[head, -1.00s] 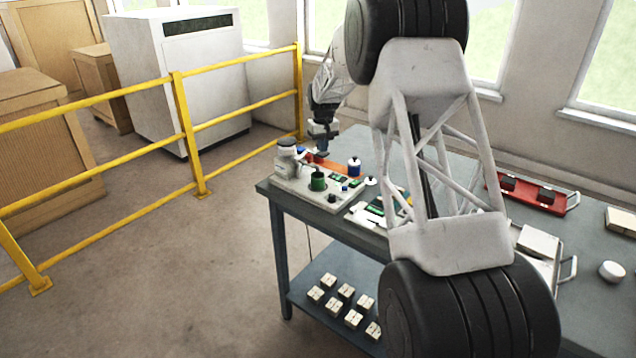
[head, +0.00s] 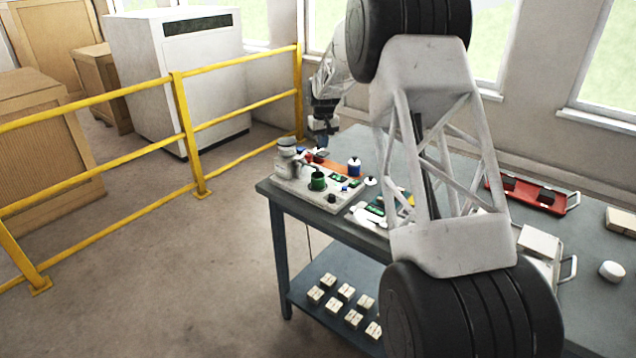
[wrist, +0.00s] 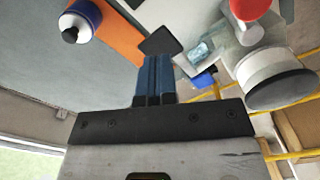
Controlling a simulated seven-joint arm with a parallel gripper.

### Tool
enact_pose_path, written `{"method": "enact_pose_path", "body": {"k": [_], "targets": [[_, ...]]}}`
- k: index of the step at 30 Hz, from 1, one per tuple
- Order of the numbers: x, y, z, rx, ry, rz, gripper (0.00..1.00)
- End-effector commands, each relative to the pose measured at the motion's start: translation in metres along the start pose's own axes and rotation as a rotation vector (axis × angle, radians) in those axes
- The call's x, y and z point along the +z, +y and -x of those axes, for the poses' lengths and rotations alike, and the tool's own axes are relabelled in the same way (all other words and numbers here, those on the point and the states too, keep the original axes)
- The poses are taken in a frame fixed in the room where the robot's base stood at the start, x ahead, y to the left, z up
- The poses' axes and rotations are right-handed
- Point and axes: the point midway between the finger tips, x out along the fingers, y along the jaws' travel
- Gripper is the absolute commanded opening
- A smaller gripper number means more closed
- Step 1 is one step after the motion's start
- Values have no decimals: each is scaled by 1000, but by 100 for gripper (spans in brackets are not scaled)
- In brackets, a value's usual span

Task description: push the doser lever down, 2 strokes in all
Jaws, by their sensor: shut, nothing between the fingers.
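The doser (head: 287,158) is a pale, squat body with a round top at the left end of the bench. It also shows at the right of the wrist view as a white cylinder with a dark end (wrist: 272,78). I cannot clearly make out its lever or its height in either view. My gripper (head: 322,152) is just right of and behind the doser in the head view. Whether the tip touches the lever cannot be seen.
A green cylinder (head: 317,181) stands in front of the gripper. A blue container (head: 354,168) stands to its right near an orange strip (wrist: 121,38). A red tray (head: 535,194) lies farther right. A yellow rail (head: 235,119) runs left of the bench (head: 470,150).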

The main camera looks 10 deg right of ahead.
Motion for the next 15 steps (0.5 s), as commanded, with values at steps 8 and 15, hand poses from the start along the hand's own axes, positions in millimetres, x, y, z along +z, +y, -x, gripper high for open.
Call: {"method": "enact_pose_path", "body": {"k": [8, 15], "targets": [[0, 0, -5, 0, -1, 0, 0], [0, 0, -14, 0, -1, 0, 0]]}}
